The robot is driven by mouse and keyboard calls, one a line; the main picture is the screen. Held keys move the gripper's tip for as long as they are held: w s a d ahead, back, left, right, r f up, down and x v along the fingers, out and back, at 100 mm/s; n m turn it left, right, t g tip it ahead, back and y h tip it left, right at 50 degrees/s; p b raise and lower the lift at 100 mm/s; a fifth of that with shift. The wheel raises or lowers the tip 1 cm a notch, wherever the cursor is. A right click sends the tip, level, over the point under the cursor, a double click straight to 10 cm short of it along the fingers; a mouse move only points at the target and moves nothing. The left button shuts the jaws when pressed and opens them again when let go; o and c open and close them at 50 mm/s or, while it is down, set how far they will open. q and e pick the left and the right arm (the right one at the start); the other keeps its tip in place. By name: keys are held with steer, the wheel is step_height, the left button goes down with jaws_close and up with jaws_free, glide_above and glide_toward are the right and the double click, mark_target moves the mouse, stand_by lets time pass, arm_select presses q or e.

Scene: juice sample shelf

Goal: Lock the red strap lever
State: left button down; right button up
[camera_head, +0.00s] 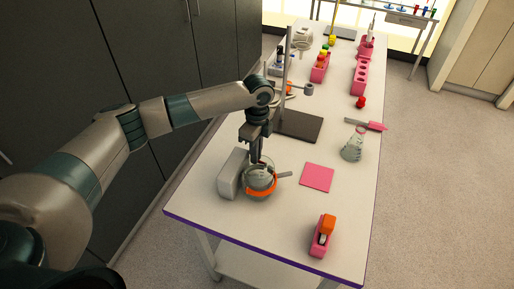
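A round glass vessel (259,178) sits near the left edge of the table, beside a grey block. An orange-red strap (254,194) curves around its lower front. A small grey bar (285,174) sticks out to the right of the vessel; I cannot tell whether it is the strap's lever. My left gripper (257,160) points down at the top of the vessel, and its fingertips overlap the vessel in view. Whether they touch it or hold anything is too small to tell. My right gripper is not in view.
The grey block (232,172) stands close left of the vessel. A pink square (317,177), a conical flask (353,149) and a pink holder with an orange top (321,240) are to the right. A metal stand with a dark base (300,126) is behind.

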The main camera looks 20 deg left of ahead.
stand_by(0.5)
arm_select(q)
steer(key=c, duration=1.9)
jaws_free()
steer(key=shift+o, duration=0.2)
steer(key=shift+s+f, duration=0.1)
